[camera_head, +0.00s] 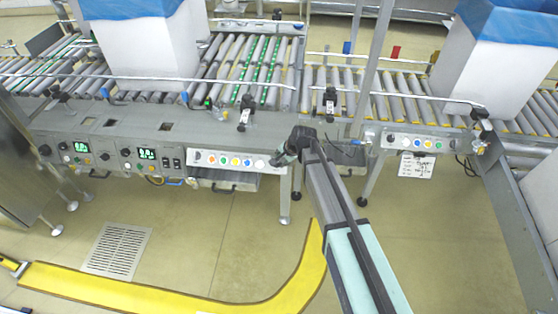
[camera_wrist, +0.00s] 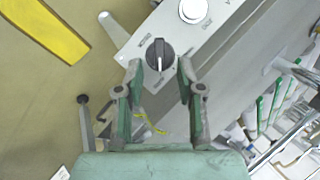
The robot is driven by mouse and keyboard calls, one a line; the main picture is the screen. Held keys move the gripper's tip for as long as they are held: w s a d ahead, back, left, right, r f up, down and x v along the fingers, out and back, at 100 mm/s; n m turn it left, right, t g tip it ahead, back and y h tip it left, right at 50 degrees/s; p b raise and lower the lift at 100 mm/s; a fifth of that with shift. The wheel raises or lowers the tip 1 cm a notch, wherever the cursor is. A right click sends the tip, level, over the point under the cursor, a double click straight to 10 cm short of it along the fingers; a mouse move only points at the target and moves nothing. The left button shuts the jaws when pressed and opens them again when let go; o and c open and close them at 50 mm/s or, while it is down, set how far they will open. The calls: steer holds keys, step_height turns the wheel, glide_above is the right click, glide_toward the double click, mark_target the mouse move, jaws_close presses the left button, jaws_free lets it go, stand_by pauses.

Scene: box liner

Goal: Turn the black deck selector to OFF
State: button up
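The black deck selector (camera_wrist: 160,53) is a round knob with a white pointer mark, on the end of a light grey panel (camera_wrist: 222,12) in the wrist view. The mark points down in that picture; small labels around the knob are too blurred to read. My gripper (camera_wrist: 160,66) is open and empty, with one fingertip on each side of the knob in the picture. I cannot tell whether they touch it. In the head view my gripper (camera_head: 280,158) is at the right end of the button panel (camera_head: 225,168) and hides the knob.
A white round button (camera_wrist: 193,9) sits beside the knob. Roller conveyors (camera_head: 240,70) run behind the panel, carrying large white boxes with blue liners (camera_head: 150,45). Another button panel (camera_head: 412,143) is to the right. The floor in front shows a yellow strip (camera_head: 180,296) and a drain grate (camera_head: 117,250).

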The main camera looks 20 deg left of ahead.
steer(key=shift+x, duration=1.15)
jaws_close()
steer(key=n+h, duration=0.1)
steer(key=n+h+p, duration=0.1)
steer(key=n, duration=0.1)
steer(key=shift+a+n+g, duration=0.3)
steer(key=shift+a+n+h, duration=0.25)
steer(key=shift+n+h, duration=1.05)
steer(key=shift+n, duration=0.5)
steer(key=shift+s, duration=0.1)
